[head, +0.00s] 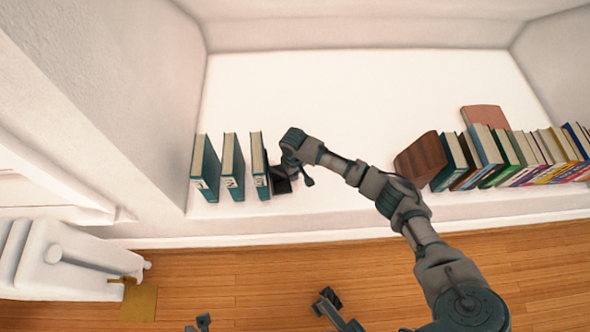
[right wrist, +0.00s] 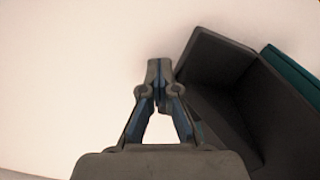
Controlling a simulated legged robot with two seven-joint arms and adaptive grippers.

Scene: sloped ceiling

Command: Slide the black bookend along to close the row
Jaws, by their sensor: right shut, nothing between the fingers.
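The black bookend (head: 280,185) stands at the right side of the three teal books (head: 232,167), close to the rightmost one. Whether they touch is unclear. In the right wrist view the bookend (right wrist: 215,75) is a dark angled piece on the right, with a strip of teal book (right wrist: 292,72) beyond it. My right gripper (right wrist: 158,70) is shut and empty, its tips close beside the bookend's edge. In the head view my right gripper (head: 290,168) partly covers the bookend. My left gripper (head: 265,312) shows only as two separated fingers at the bottom edge, away from the books.
A brown wooden bookend (head: 421,160) and a row of several books (head: 500,157) stand at the right of the white ledge (head: 330,95). The ledge between is clear apart from my right arm. A white radiator (head: 70,262) is at lower left.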

